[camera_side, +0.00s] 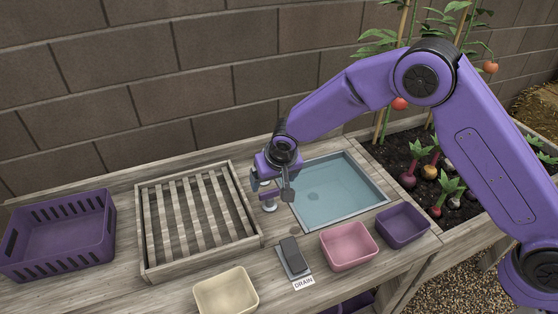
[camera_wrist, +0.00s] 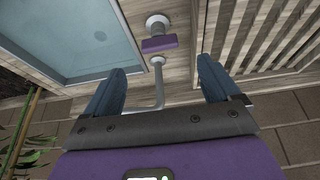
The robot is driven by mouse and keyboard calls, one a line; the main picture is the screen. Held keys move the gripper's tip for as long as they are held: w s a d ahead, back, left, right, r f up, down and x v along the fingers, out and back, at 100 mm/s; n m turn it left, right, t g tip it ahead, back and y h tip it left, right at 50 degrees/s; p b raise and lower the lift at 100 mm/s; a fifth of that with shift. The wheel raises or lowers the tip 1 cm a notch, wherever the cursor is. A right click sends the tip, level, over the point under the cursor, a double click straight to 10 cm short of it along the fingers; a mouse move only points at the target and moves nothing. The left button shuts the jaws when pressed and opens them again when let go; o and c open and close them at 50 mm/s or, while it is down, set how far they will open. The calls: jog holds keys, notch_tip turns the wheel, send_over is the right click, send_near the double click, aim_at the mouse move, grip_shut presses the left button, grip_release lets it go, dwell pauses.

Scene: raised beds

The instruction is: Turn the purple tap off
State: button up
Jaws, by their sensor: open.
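The purple tap handle (camera_wrist: 159,43) is a short bar on a round grey base beside the sink. A bent grey pipe (camera_wrist: 159,85) rises near it, between my fingers in the wrist view. My gripper (camera_wrist: 160,82) is open and empty, its two blue-grey fingers apart, with the handle beyond their tips. In the side view my gripper (camera_side: 263,180) is above the tap base (camera_side: 269,207) at the sink's left edge, and partly hides the tap. The sink (camera_side: 345,206) holds blue water. I cannot tell whether water runs from the pipe.
A slatted wooden tray (camera_side: 254,229) lies left of the tap. A purple basket (camera_side: 62,237) is at far left. Cream (camera_side: 226,294), pink (camera_side: 349,247) and purple (camera_side: 403,225) bins line the front, near a drain pedal (camera_side: 293,256). A brick wall stands behind.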

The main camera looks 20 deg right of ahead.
jog(key=v, duration=0.9)
jog(key=shift+r, duration=0.1)
jog(key=s+d+r+n+g, duration=0.2)
jog(key=s+d+n, duration=0.4)
jog(key=s+d, duration=0.7)
jog(key=s+d+r+n+g, duration=0.2)
jog(key=s+d+n, duration=0.4)
jog(key=s+d, duration=0.8)
jog(key=s+r, duration=0.1)
jog(key=s, duration=0.5)
jog(key=shift+s+d+r+n, duration=0.15)
jog(key=shift+s+r+n, duration=0.05)
jog(key=shift+r+n, duration=0.2)
